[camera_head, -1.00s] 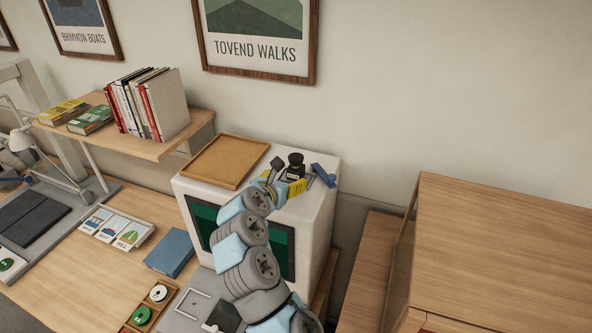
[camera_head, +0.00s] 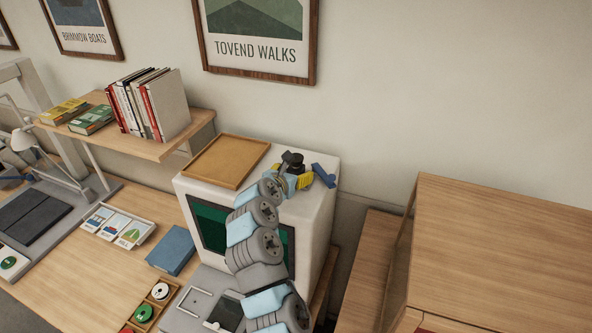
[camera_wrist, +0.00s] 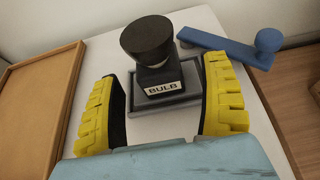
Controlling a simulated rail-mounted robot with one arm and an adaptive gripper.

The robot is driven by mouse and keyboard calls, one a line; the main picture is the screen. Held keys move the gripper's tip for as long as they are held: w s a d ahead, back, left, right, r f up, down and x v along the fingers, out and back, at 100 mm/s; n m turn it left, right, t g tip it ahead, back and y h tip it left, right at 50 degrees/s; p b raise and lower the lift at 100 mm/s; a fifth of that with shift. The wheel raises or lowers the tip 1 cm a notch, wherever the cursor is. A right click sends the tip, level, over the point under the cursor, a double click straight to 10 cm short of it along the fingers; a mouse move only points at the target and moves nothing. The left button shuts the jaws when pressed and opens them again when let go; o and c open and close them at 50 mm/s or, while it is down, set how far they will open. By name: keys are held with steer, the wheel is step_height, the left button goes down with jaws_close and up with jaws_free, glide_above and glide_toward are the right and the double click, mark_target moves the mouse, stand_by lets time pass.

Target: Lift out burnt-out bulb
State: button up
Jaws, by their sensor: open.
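A dark piece with a wide round black top (camera_wrist: 146,38) stands upright in a square dark holder labelled BULB (camera_wrist: 162,88), on top of a white cabinet (camera_wrist: 90,50). I take the round-topped piece for the bulb; its glass cannot be made out. My gripper (camera_wrist: 165,100) is open, its yellow fingers on the left and right of the holder, with a visible gap on each side. In the head view my gripper (camera_head: 290,182) is at the holder and partly hides it; the dark top (camera_head: 292,160) shows behind it.
A blue bar with a round knob (camera_wrist: 225,45) lies close behind the right finger. A shallow wooden tray (camera_head: 226,162) lies left of the holder on the cabinet top. A wall with a framed poster (camera_head: 256,40) rises behind.

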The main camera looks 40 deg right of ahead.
steer(key=shift+p+x, duration=0.3)
steer(key=shift+x, duration=1.1)
steer(key=c, duration=1.3)
